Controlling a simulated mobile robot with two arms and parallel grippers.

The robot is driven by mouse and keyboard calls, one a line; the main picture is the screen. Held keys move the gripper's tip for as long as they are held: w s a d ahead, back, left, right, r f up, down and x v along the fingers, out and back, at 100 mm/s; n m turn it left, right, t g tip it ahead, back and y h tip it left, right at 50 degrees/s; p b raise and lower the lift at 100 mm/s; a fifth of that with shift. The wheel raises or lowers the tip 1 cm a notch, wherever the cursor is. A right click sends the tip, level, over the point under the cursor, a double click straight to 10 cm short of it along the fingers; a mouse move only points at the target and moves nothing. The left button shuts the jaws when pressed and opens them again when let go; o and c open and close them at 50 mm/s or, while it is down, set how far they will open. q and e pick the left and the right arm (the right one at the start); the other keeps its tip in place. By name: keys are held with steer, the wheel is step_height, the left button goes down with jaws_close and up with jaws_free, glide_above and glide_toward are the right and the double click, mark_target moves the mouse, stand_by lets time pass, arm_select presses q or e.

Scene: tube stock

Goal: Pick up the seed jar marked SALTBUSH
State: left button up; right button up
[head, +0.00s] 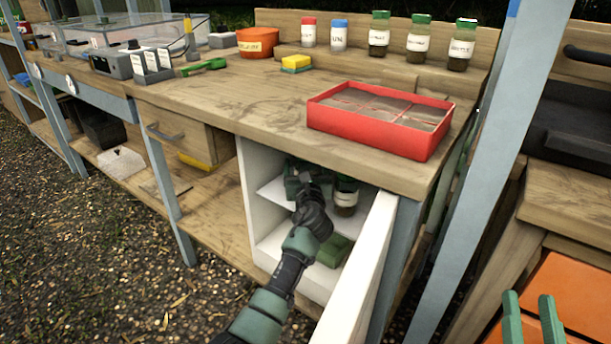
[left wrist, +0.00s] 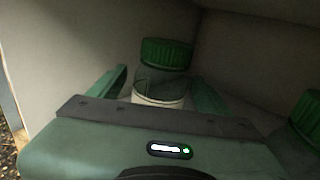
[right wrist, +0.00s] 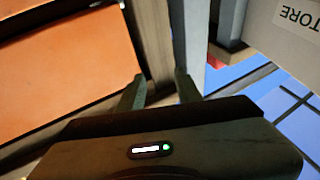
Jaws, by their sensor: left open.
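My left gripper (head: 303,172) reaches into the open white cupboard under the bench. In the left wrist view, its fingers (left wrist: 158,76) are open, one on either side of a green-lidded jar (left wrist: 165,54). The jar's pale label band shows, but no name is readable; contact with the fingers cannot be told. A second green-lidded jar (head: 345,197) stands to the right on the cupboard shelf, and its lid shows at the wrist view's right edge (left wrist: 307,118). Which jar is marked SALTBUSH cannot be read. My right gripper (head: 533,318) is open and empty, outside at the lower right.
The cupboard's white door (head: 357,265) stands open right of my left arm. A green object (head: 334,250) lies on the cupboard floor. Several labelled jars (head: 418,38) stand on the bench's back ledge. A red tray (head: 380,120) sits near the bench's front edge.

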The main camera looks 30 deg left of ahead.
arm_select(q)
steer(key=c, duration=1.4)
steer(key=shift+r, duration=0.1)
jaws_close()
steer(key=shift+r, duration=0.1)
